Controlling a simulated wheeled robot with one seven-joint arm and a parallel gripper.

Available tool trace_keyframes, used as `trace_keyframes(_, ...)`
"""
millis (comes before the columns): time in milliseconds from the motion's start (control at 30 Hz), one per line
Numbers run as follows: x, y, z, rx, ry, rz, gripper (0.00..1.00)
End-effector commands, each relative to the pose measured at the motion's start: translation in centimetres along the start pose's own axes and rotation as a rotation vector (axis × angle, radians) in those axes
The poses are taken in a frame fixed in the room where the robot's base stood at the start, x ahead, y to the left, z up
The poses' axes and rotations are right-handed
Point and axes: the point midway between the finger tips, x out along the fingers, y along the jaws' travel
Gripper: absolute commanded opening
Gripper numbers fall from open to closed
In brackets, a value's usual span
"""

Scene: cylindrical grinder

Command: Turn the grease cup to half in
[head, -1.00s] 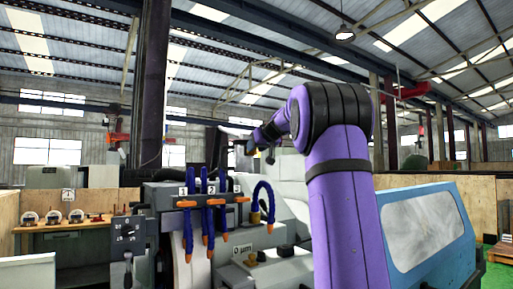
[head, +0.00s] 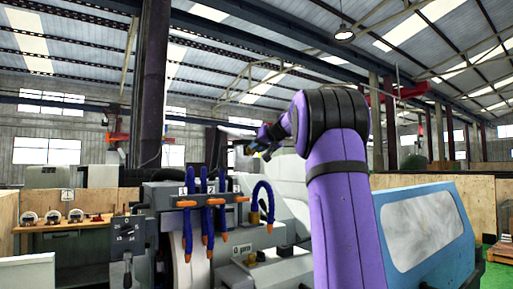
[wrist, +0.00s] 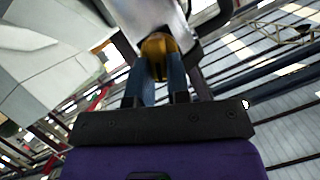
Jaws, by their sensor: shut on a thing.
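The grease cup (wrist: 156,46) is a brass-coloured round piece in the wrist view, at the lower end of a pale metal part (wrist: 150,15). My gripper (wrist: 158,64) has its two blue fingers on either side of the cup and is shut on it. In the head view my gripper (head: 252,149) is small, at the far end of the purple arm, above the machine. The cup cannot be made out there. The markings or thread that would tell how far in it is turned are not visible.
The grinder carries blue coolant hoses (head: 209,215) with orange nozzles on its front. A blue guard with a window (head: 418,235) stands at the right. A wooden bench (head: 70,226) with round parts is at the left. A dark column (head: 152,85) rises behind.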

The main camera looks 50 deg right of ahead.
Motion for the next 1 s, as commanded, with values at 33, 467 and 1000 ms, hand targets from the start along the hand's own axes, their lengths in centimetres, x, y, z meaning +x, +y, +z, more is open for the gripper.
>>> trace_keyframes(33, 0.0, 0.2, 0.0, 0.043, -0.001, -0.016, 0.0)
trace_keyframes(467, 0.1, 0.8, 0.2, 0.42, 0.0, -0.173, 0.0)
trace_keyframes(1000, 0.3, 1.4, 0.7, 0.895, -0.001, -0.37, 0.0)
